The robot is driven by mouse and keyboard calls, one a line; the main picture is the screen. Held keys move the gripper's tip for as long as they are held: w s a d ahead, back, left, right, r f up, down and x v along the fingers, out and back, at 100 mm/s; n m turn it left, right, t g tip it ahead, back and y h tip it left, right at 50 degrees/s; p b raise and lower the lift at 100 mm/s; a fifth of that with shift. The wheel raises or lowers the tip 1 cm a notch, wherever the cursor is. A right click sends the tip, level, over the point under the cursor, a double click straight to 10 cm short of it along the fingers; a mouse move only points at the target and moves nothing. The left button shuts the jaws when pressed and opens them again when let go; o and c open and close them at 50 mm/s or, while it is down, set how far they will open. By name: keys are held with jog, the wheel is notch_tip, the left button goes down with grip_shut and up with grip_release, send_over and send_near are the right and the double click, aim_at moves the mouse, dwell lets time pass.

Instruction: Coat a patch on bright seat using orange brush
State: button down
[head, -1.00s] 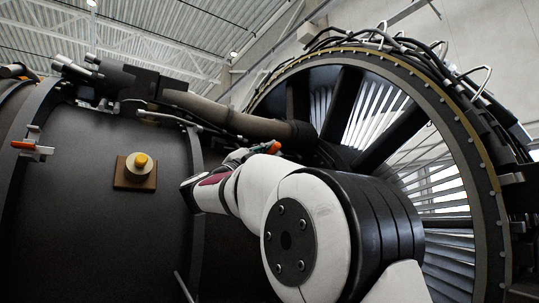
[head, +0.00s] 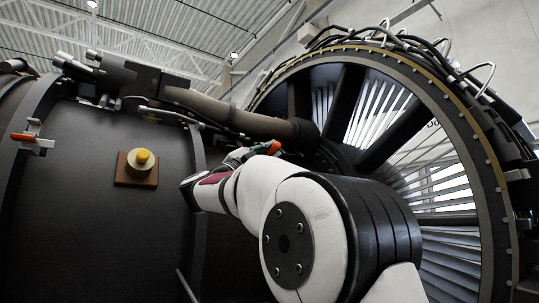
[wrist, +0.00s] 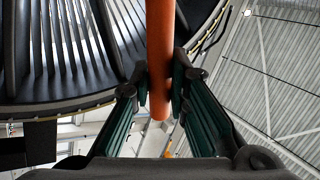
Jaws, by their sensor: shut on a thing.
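My gripper (wrist: 160,85) is shut on the orange brush (wrist: 160,40). In the wrist view its round orange shaft runs up between the green finger pads and out of the top edge, so the bristles are not seen. In the head view the gripper (head: 258,151) is small and partly hidden behind my white arm, with a bit of the orange brush (head: 274,147) showing. A pale round seat (head: 139,169) with a yellow top sits on a brown square plate on the dark engine casing. It is left of my gripper, well apart from it.
A bracket with an orange part (head: 22,137) is fixed at the far left of the casing. A thick brown pipe (head: 225,112) runs just above my gripper. The large fan ring (head: 480,150) with vanes stands at the right. The casing around the seat is clear.

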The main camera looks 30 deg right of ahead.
jog(key=shift+w, duration=0.1)
jog(key=shift+d+b, duration=0.8)
jog(key=shift+d, duration=3.35)
jog(key=shift+w+a+r+b, duration=0.1)
jog(key=shift+a+r+b, duration=0.05)
jog(key=shift+a, duration=1.25)
jog(key=shift+w+a+r+b, duration=0.1)
jog(key=shift+a+r+b, duration=0.05)
jog(key=shift+a, duration=1.25)
jog(key=shift+a+r+b, duration=0.15)
jog(key=shift+a, duration=1.25)
jog(key=shift+w+r, duration=0.15)
jog(key=shift+r, duration=0.45)
jog(key=shift+d, duration=4.15)
jog(key=shift+w+a+r, duration=0.1)
jog(key=shift+a+r, duration=0.1)
jog(key=shift+a, duration=1.2)
jog(key=shift+w+a+r, duration=0.1)
jog(key=shift+a+r, duration=0.05)
jog(key=shift+a, duration=1.2)
jog(key=shift+a+r, duration=0.2)
jog(key=shift+a, duration=1.2)
